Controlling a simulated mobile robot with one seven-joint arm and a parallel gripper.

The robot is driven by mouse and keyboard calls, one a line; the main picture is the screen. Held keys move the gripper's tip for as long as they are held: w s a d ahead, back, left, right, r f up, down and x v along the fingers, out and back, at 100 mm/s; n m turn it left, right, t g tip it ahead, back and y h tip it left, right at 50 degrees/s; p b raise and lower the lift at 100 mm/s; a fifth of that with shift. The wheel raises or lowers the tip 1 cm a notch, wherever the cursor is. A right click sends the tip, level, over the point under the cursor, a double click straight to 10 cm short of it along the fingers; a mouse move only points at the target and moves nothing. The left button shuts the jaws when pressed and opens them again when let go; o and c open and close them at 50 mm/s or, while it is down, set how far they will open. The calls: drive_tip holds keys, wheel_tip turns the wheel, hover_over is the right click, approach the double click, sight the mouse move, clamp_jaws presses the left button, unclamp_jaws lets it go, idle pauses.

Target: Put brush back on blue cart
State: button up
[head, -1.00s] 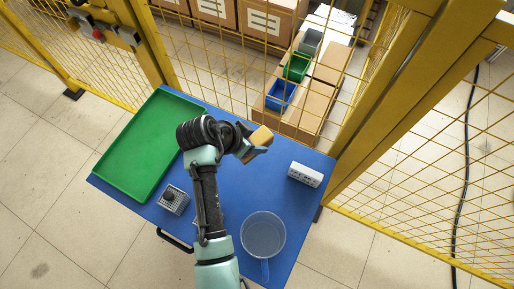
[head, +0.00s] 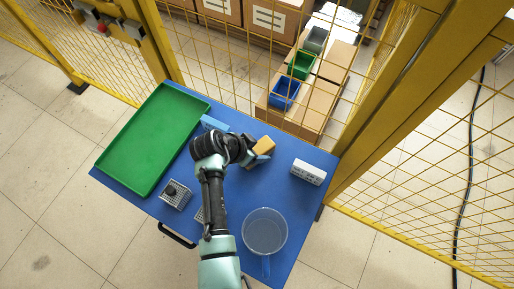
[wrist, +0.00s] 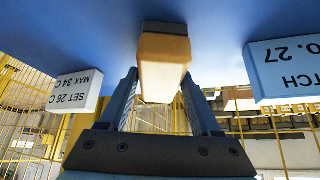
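The brush (head: 263,146) has a tan wooden block with darker bristles. In the wrist view the brush (wrist: 163,65) sits between my fingers, with its bristle end towards the blue top. My gripper (head: 254,156) is over the back middle of the blue cart (head: 226,254). In the wrist view both fingertips of my gripper (wrist: 161,78) lie against the sides of the brush, shut on it. The brush is at or very close to the cart's top; I cannot tell whether it touches.
A green tray (head: 151,145) lies at the left. A white labelled block (head: 308,172) stands right of the brush, and a pale blue labelled block (head: 213,123) behind left. A clear jug (head: 265,231) and a grey gridded holder (head: 175,195) stand nearer. Yellow mesh fencing (head: 235,75) is behind.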

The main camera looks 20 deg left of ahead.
drive_tip(key=shift+o, duration=1.3)
drive_tip(key=shift+r, duration=0.1)
drive_tip(key=v, duration=1.2)
drive_tip(key=shift+p, duration=0.4)
drive_tip(key=shift+r, duration=0.1)
drive_tip(key=w+r+n+t+y, duration=0.1)
drive_tip(key=w+r+t+y, duration=0.25)
drive_tip(key=w+r, duration=0.8)
drive_tip(key=w+d+r+n+t, duration=0.15)
drive_tip(key=r+t, duration=0.25)
drive_tip(key=r, duration=0.7)
drive_tip(key=w+d+r+n+t, duration=0.1)
drive_tip(key=w+d+r+t, duration=0.15)
drive_tip(key=r, duration=0.85)
drive_tip(key=s+d+r+n+t, duration=0.1)
drive_tip(key=s+d+r+t, duration=0.2)
drive_tip(key=r, duration=0.7)
drive_tip(key=s+d+r+n+t, duration=0.1)
drive_tip(key=s+d+r+t, duration=0.2)
drive_tip(key=r, duration=0.7)
drive_tip(key=s+d+r+n+t, duration=0.1)
drive_tip(key=s+d+r+t, duration=0.2)
drive_tip(key=s+r, duration=0.7)
drive_tip(key=t, duration=0.2)
drive_tip(key=shift+d+t, duration=0.35)
drive_tip(key=shift+t, duration=0.05)
